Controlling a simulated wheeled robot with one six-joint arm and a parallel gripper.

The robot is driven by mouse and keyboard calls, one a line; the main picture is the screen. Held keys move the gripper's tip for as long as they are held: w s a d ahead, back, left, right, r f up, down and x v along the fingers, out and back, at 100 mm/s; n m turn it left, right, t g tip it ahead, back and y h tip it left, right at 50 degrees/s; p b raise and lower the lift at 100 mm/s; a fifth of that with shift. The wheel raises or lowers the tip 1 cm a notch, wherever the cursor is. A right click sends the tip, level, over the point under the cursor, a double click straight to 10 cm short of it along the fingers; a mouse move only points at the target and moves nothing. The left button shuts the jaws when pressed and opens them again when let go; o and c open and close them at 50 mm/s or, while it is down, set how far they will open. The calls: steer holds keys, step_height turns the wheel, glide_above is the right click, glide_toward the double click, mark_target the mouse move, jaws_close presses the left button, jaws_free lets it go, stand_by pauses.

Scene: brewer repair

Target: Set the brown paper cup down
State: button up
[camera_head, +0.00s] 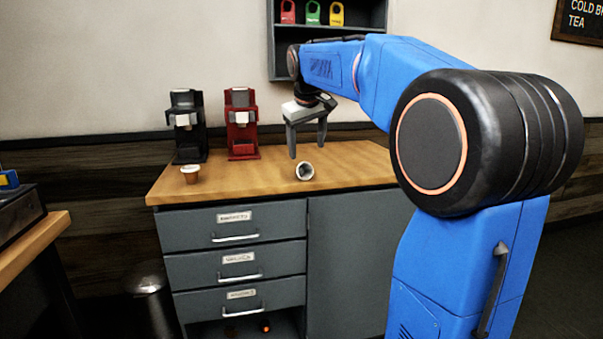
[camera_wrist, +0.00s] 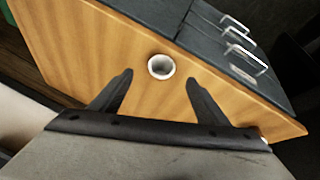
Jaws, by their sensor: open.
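A brown paper cup (camera_head: 190,174) with a pale rim stands upright on the wooden counter in front of the black brewer. A second cup (camera_head: 304,171), with a pale rim and a dark inside, appears to lie on its side near the counter's front edge. It shows in the wrist view (camera_wrist: 161,67) with its mouth towards the camera; its outer colour is hard to tell. My gripper (camera_head: 307,152) is open and empty above the counter, just behind and above this second cup. In the wrist view, the cup appears between and beyond my fingertips (camera_wrist: 158,77).
The black brewer (camera_head: 187,125) and red brewer (camera_head: 241,123) stand at the counter's back left. The wooden counter (camera_head: 250,180) has free room around the second cup. Drawers (camera_head: 236,239) sit below. A wall shelf (camera_head: 280,52) holds red, green and yellow items.

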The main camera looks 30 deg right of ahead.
mark_target(305, 177)
steer(key=shift+a+x, duration=0.2)
steer(key=shift+x, duration=4.5)
steer(key=shift+a, duration=0.1)
steer(key=c, duration=1.2)
